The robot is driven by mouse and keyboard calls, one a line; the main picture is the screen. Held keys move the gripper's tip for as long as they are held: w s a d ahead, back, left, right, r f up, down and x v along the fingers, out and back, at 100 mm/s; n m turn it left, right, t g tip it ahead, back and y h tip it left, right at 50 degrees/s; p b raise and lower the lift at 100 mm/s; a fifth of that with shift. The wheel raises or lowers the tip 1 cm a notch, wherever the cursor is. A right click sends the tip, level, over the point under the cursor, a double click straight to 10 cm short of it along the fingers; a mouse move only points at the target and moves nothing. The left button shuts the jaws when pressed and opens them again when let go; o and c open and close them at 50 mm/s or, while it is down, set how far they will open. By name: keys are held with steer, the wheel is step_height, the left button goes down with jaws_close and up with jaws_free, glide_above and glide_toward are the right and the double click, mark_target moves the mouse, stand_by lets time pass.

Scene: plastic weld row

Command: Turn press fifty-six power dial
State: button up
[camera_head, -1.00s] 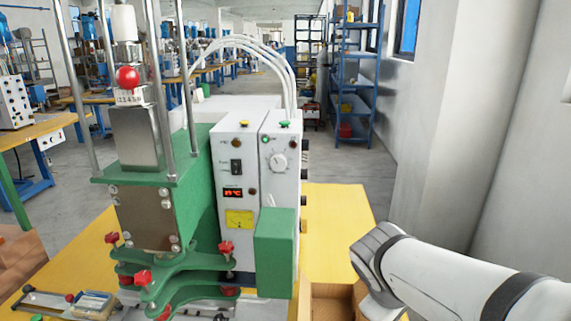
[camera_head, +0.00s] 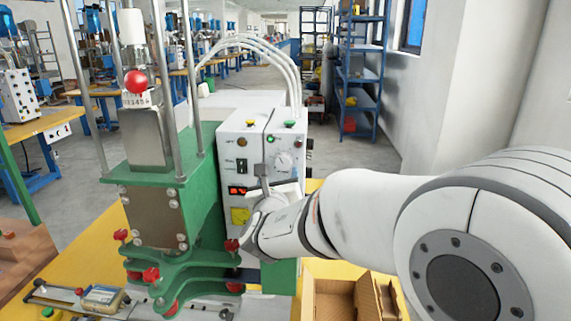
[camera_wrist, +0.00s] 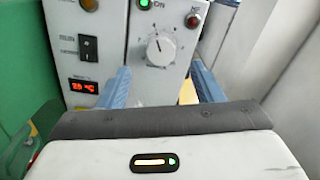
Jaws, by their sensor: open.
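The power dial (camera_head: 284,161) is a round white knob with tick marks on the right half of the white control box of the green press (camera_head: 150,205). In the wrist view the dial (camera_wrist: 160,48) faces me, its pointer tilted up and left. My gripper (camera_wrist: 160,68) is open and empty, with one blue-grey finger low on each side of the dial. The fingers appear short of the knob; I cannot tell the exact gap. In the head view my gripper (camera_head: 277,180) is in front of the box, partly hidden by my wrist.
A black rocker switch (camera_wrist: 88,48) and a red temperature display (camera_wrist: 83,86) are left of the dial. Green (camera_wrist: 145,4) and red (camera_wrist: 193,20) parts sit above it. An open cardboard box (camera_head: 330,300) stands below my arm on the yellow table (camera_head: 90,255).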

mark_target(283, 163)
steer(key=w+p, duration=0.1)
steer(key=w, duration=0.6)
steer(key=shift+w+d+p, duration=0.2)
steer(key=shift+p, duration=0.15)
steer(key=c, duration=0.9)
steer(key=shift+d, duration=0.4)
steer(key=shift+a, duration=0.35)
steer(key=shift+c, duration=0.3)
steer(key=shift+r, duration=0.1)
